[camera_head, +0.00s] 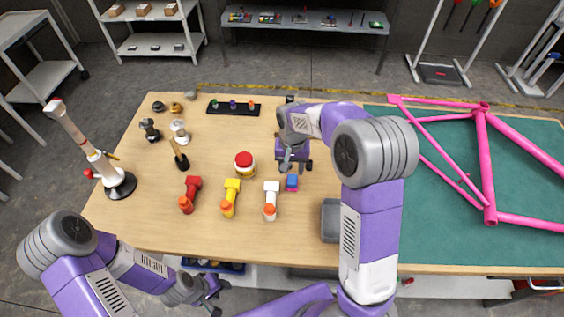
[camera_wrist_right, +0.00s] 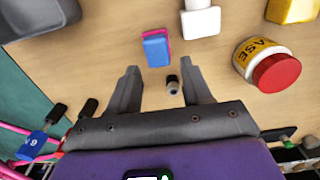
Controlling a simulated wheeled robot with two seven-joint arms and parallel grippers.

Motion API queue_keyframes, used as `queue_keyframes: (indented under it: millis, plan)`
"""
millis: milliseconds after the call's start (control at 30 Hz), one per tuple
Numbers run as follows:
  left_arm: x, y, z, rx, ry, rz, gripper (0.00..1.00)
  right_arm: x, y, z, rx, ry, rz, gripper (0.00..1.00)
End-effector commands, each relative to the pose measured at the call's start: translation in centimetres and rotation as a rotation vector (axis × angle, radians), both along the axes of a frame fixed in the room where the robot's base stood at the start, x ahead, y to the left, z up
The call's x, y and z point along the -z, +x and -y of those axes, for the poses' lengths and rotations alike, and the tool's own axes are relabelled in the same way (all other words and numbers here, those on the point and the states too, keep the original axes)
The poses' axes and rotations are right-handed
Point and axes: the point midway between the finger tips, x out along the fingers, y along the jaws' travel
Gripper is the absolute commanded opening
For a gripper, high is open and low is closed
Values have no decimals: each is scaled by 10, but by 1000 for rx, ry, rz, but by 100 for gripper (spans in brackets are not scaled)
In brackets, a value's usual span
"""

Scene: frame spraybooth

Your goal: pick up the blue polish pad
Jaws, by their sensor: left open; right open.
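The blue polish pad (camera_head: 292,182) lies on the wooden table, blue with a pink layer along its edge. It also shows in the right wrist view (camera_wrist_right: 156,49), just beyond the fingertips. My right gripper (camera_head: 290,163) is over the table, close to the pad on its far side. In the wrist view its two fingers (camera_wrist_right: 163,82) are spread, with the pad apart from them. A small dark part with a pale end (camera_wrist_right: 172,86) shows between the fingers. My left gripper (camera_head: 213,296) is low at the table's front edge, open and empty.
A grey tray (camera_head: 331,221) is at front right. A pink bike frame (camera_head: 484,150) lies on the green mat (camera_head: 540,190).

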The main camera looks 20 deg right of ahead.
Motion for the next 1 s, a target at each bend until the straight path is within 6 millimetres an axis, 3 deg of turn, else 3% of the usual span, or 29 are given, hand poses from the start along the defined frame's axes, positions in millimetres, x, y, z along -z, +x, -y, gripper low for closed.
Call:
queue_keyframes:
  millis: [367, 600, 867, 1000]
  plan:
    - [8, -1, 0, 0, -1, -3, 43, 35, 1, 2, 1, 0, -3, 49]
    - [16, -1, 0, 0, 0, -2, 43, 71, 3, 4, 0, 0, -4, 49]
    - [16, -1, 0, 0, 0, -2, 43, 75, 3, 4, -1, 1, 0, 49]
    - [16, -1, 0, 0, 0, -2, 43, 75, 3, 4, 0, 1, 0, 31]
